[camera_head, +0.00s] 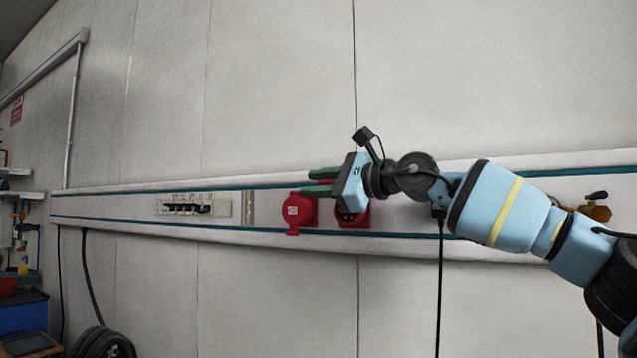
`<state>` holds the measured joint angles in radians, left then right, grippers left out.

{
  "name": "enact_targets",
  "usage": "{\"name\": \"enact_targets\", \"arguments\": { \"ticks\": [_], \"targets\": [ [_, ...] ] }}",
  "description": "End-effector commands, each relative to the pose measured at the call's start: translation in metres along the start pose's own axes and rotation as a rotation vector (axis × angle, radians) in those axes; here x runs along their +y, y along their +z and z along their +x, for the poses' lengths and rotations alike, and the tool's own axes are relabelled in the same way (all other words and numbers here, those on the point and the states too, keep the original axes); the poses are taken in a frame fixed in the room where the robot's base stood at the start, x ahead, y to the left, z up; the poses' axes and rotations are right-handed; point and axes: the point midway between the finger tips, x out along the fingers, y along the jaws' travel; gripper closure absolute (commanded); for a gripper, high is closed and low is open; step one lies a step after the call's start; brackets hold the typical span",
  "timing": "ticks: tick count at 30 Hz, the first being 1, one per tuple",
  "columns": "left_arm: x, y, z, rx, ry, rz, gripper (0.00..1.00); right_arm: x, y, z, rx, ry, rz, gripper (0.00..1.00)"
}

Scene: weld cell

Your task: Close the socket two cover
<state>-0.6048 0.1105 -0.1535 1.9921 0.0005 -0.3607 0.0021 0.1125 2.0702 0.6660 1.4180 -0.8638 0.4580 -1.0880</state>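Two red sockets sit side by side on the wall rail. The left red socket (299,211) shows a red front with a pale label, and its cover looks shut. The right red socket (353,218) is partly hidden behind my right gripper; dark spots show on its face, and I cannot clearly make out its cover. My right gripper (317,182) comes in from the right, with its two green fingers pointing left just above the sockets. The fingers are apart with a narrow gap, and I see nothing clearly held between them. My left gripper is out of view.
The long white wall rail (110,208) with green stripes runs across the wall. A row of outlets (185,208) sits left of the sockets. A black cable (440,290) hangs below my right arm. A brass-coloured fitting (597,212) is at right. The wall above is clear.

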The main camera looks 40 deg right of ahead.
Motion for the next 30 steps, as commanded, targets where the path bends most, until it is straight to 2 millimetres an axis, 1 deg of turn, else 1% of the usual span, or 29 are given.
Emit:
{"name": "enact_targets", "arguments": {
  "ticks": [7, 14, 25, 30],
  "targets": [
    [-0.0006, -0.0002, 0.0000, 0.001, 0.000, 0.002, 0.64, -0.0001, 0.0002, 0.0003, 0.000, 0.000, 0.000, 0.69],
    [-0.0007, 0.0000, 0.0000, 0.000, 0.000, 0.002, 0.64, -0.0001, 0.0002, 0.0001, -0.001, 0.000, 0.000, 0.99],
    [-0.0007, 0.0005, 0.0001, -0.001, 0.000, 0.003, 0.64, -0.0002, -0.0002, -0.0003, -0.001, -0.001, -0.002, 1.00],
    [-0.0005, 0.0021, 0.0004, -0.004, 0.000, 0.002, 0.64, -0.0009, -0.0041, -0.0041, -0.001, -0.002, -0.019, 1.00]
  ]
}}
